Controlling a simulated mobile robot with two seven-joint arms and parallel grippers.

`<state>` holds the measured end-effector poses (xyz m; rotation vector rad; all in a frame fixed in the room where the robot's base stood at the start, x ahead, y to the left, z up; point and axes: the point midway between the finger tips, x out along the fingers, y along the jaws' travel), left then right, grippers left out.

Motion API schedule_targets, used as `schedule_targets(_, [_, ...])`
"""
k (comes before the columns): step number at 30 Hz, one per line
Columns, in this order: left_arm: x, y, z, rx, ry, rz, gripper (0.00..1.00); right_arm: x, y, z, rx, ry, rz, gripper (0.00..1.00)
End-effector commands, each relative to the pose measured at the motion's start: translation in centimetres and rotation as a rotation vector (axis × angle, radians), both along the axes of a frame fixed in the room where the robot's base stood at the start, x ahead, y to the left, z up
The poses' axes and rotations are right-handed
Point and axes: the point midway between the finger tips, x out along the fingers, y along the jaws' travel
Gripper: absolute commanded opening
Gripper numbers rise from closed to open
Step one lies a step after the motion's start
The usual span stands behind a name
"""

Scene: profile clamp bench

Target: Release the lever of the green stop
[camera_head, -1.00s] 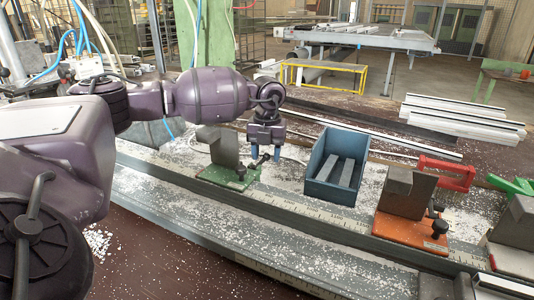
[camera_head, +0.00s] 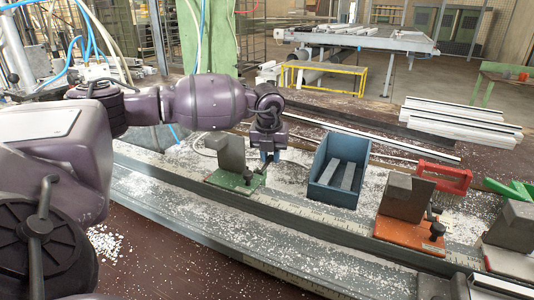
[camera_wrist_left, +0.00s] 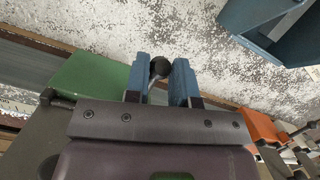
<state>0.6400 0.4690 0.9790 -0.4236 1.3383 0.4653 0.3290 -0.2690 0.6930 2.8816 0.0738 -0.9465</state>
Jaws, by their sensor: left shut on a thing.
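The green stop (camera_head: 222,178) sits on the rail at the middle left, with a grey block (camera_head: 231,152) standing on its green base. Its base also shows in the left wrist view (camera_wrist_left: 88,82). My left gripper (camera_head: 268,155) is over the right side of this stop. In the left wrist view my left gripper (camera_wrist_left: 164,76) has its blue fingers on either side of the black knob of the lever (camera_wrist_left: 160,67), shut on it. The lever's lower part is mostly hidden by the gripper. My right gripper is not in view.
A blue bin (camera_head: 337,178) with grey bars stands just right of the gripper. An orange stop (camera_head: 409,232) with a grey block sits further right on the rail (camera_head: 300,212). White chips cover the bench.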

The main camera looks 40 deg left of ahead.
Motion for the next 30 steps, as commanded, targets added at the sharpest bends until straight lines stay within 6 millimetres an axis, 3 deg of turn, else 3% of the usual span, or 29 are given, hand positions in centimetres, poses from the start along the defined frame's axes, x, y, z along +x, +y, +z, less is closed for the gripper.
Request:
schedule_targets(1, [-0.3,0.0,1.1,0.01,-0.043,0.0,0.0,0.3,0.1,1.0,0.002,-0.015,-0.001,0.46])
schedule_targets(3, [-0.4,-0.1,1.2,0.027,-0.089,0.001,0.0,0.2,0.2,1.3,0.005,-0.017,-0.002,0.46])
schedule_targets(11, [-0.6,-0.1,1.3,0.055,-0.175,0.001,0.0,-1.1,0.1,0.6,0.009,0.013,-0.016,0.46])
schedule_targets(20, [-0.5,-0.1,1.2,0.054,-0.176,0.001,0.0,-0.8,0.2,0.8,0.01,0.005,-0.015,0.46])
schedule_targets(21, [-0.5,-0.1,1.2,0.054,-0.176,0.001,0.3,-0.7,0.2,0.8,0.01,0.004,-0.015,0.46])
schedule_targets(24, [-0.5,-0.1,1.2,0.055,-0.176,0.002,0.45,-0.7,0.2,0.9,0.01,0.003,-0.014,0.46])
schedule_targets(25, [-0.5,-0.1,1.2,0.055,-0.175,0.001,0.49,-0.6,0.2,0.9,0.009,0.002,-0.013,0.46])
schedule_targets(30, [-0.6,-0.2,1.1,0.055,-0.175,0.001,0.49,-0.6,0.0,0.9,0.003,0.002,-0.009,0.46])
